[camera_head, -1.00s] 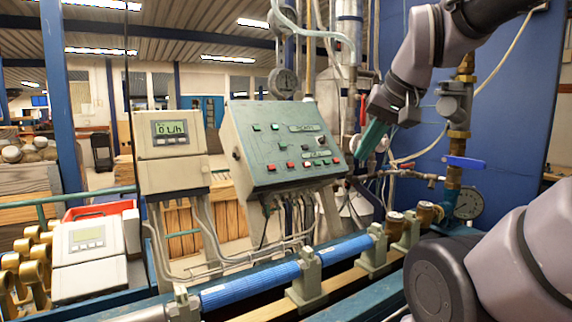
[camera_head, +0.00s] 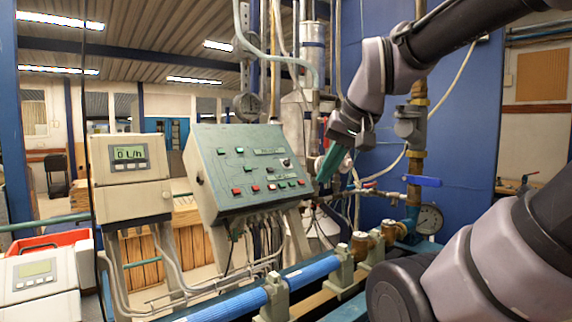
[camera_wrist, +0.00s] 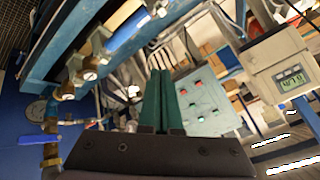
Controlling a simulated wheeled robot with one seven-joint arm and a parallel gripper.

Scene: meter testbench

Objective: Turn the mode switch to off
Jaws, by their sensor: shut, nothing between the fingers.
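The green control panel (camera_head: 240,190) stands tilted on posts in the middle of the head view, with several red and green buttons and a dark knob (camera_head: 286,162) near its upper right. I cannot tell for sure whether this knob is the mode switch, and its position is too small to read. My gripper (camera_head: 327,168) has green fingers, shut and empty, just right of the panel's right edge and apart from it. In the wrist view the shut fingers (camera_wrist: 162,100) point toward the panel (camera_wrist: 200,108), which appears turned over there.
A beige meter (camera_head: 130,165) with a lit display stands left of the panel. A blue pipe (camera_head: 315,270) runs below in front. A valve with a blue handle (camera_head: 424,181) and a round gauge (camera_head: 430,217) are at the right. Pipes rise behind the panel.

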